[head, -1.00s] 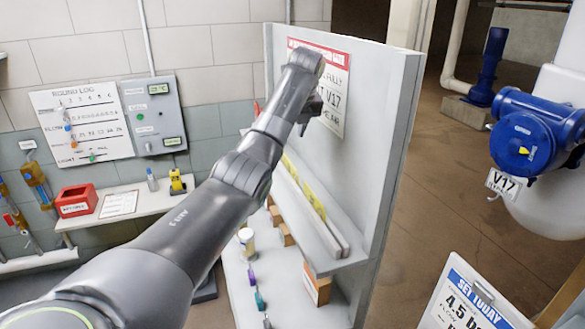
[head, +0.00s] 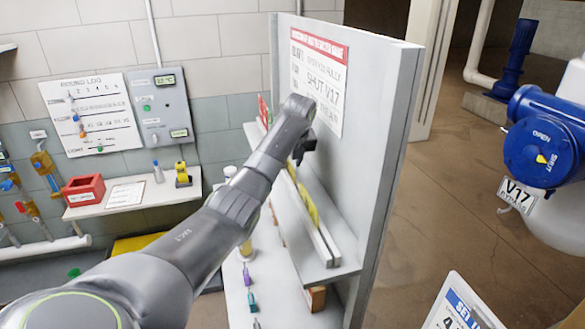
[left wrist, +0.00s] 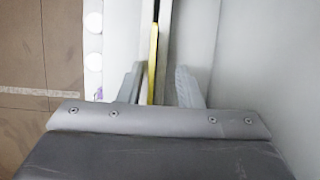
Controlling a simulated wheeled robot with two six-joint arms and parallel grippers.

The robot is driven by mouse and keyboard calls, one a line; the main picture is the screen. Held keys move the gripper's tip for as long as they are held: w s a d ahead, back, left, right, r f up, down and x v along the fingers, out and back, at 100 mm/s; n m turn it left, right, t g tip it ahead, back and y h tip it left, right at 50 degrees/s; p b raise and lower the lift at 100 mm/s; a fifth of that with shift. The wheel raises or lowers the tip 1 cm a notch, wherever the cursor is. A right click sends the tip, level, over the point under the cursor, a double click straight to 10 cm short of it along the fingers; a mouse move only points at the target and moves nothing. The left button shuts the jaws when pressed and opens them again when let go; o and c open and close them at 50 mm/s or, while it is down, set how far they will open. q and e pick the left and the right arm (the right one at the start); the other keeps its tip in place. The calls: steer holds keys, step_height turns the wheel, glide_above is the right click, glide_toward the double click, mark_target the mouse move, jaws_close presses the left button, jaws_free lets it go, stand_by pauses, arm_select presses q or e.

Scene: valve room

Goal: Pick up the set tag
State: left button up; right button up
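A thin yellow tag-like piece (head: 307,208) stands on edge in a slotted rail on the shelf of the grey board; its lettering is not readable, so I cannot tell if it is the set tag. My left gripper (head: 303,148) is above the rail, in front of the board. In the left wrist view the gripper (left wrist: 160,84) has its two fingers apart, with the yellow piece's edge (left wrist: 153,62) between them, nearer the left finger. Contact is not visible. A red piece (head: 263,112) stands at the rail's far end, partly hidden by my arm. My right gripper is out of view.
The upright board (head: 385,120) with a V17 notice (head: 318,75) is close right of my gripper. The rail's shelf (head: 335,268) juts out below. A "SET" sign (head: 460,305) stands at lower right, near a blue valve unit (head: 545,140). Floor between is clear.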

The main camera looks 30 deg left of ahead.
arm_select(q)
steer(key=shift+f, duration=0.15)
steer(key=shift+s+a, duration=0.15)
steer(key=shift+s, duration=0.05)
steer(key=shift+s+a+r, duration=0.1)
steer(key=shift+s+r, duration=0.1)
steer(key=shift+s, duration=0.05)
steer(key=shift+c, duration=0.9)
steer(key=shift+s+a, duration=0.1)
steer(key=shift+c, duration=2.3)
steer(key=shift+w, duration=0.25)
jaws_close()
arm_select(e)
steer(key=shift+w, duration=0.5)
arm_select(q)
steer(key=shift+s, duration=0.1)
